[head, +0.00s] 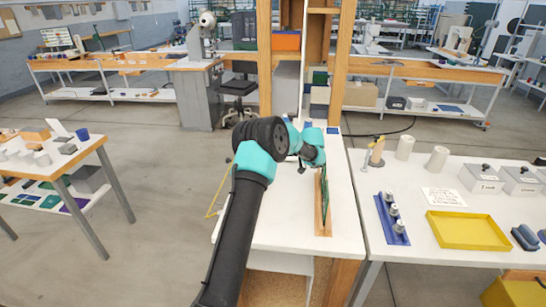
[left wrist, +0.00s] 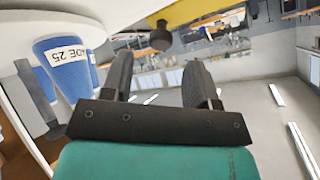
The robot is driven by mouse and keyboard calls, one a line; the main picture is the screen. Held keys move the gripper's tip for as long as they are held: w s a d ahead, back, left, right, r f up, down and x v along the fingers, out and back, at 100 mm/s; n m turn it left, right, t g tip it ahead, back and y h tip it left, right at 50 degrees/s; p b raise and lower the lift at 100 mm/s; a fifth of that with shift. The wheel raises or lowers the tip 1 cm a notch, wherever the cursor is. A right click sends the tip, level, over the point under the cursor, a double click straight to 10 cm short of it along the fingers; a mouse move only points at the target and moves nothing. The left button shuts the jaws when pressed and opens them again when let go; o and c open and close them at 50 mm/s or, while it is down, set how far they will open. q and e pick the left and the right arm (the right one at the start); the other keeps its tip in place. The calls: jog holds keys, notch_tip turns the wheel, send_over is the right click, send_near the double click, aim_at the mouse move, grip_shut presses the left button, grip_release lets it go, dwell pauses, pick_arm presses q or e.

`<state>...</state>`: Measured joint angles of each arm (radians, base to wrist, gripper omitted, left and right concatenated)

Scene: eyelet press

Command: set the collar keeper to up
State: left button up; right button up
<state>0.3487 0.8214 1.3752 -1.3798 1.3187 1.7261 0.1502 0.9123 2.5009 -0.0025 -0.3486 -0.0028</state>
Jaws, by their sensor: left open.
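My left gripper (left wrist: 159,68) is open and empty, with its two dark fingers apart in the left wrist view. A dark rounded knob (left wrist: 160,38) shows beyond the fingertips, against a yellow part (left wrist: 190,12); no contact is visible. A blue cup-shaped thing (left wrist: 60,62) with a white label ending in "25" is left of the fingers. In the head view my left arm reaches over the white bench, and its fingers cannot be made out behind the wrist. I cannot pick out the collar keeper or its position in either view. My right gripper is not in view.
A wooden strip with a green upright panel (head: 325,205) stands on the white bench (head: 285,225), close to my wrist. The right table holds a blue rack (head: 391,219), a yellow tray (head: 467,231) and grey boxes (head: 482,179). A side table (head: 60,165) is left.

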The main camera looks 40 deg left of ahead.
pick_arm(q)
jog(key=v, duration=0.8)
jog(key=shift+r, duration=0.1)
